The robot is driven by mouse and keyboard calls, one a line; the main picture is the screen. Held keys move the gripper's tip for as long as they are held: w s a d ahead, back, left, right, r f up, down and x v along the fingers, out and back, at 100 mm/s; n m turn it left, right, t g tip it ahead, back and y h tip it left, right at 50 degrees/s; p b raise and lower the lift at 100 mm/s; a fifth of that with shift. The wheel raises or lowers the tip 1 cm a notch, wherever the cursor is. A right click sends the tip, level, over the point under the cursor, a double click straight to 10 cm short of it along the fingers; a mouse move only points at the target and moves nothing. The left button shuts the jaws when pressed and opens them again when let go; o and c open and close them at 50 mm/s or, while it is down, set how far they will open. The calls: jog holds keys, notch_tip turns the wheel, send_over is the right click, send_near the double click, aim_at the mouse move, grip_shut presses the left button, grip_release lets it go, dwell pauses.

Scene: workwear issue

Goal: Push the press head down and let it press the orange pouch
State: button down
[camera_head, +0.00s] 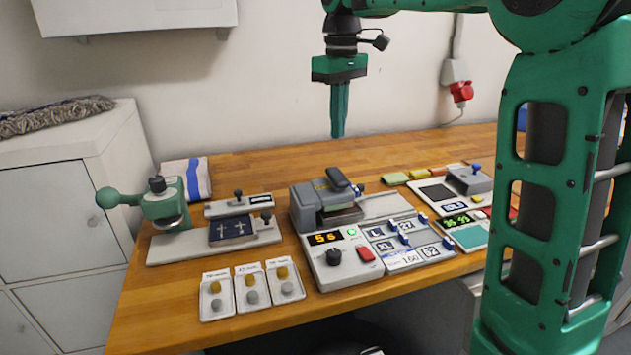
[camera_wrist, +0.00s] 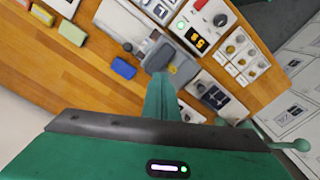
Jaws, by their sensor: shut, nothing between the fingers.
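My gripper (camera_head: 338,134) is shut and empty. It points down in the air above the back of the workbench, higher than the grey press (camera_head: 304,207) and apart from it. The press head (camera_head: 338,179), with a dark handle, is on top of the press near the middle of the bench. In the wrist view, my closed fingers (camera_wrist: 161,92) overlap the view of the grey press (camera_wrist: 183,72). I cannot make out an orange pouch for certain; the space under the press head is mostly hidden.
A control box (camera_head: 334,262) with a lit display, dark knob and red switch stands before the press. A green-handled hand press (camera_head: 163,205) is at the left, and label tiles (camera_head: 405,243) lie at the right. Small coloured blocks (camera_head: 396,178) lie behind. Bare wood shows at the back.

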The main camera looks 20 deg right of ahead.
jog(key=shift+r, duration=2.05)
jog(key=s+d+f+m, duration=0.4)
jog(key=s+f, duration=0.3)
jog(key=s, duration=0.4)
jog(key=s+d+f+m, duration=0.4)
jog(key=s+d+f, duration=0.2)
jog(key=s, duration=0.6)
jog(key=s+d+f+m, duration=0.4)
jog(key=s+d+f, duration=0.1)
jog(key=s+f, duration=0.5)
jog(key=shift+s, duration=0.75)
jog(key=shift+r, duration=0.1)
jog(key=shift+w+f, duration=0.25)
jog(key=shift+w, duration=0.4)
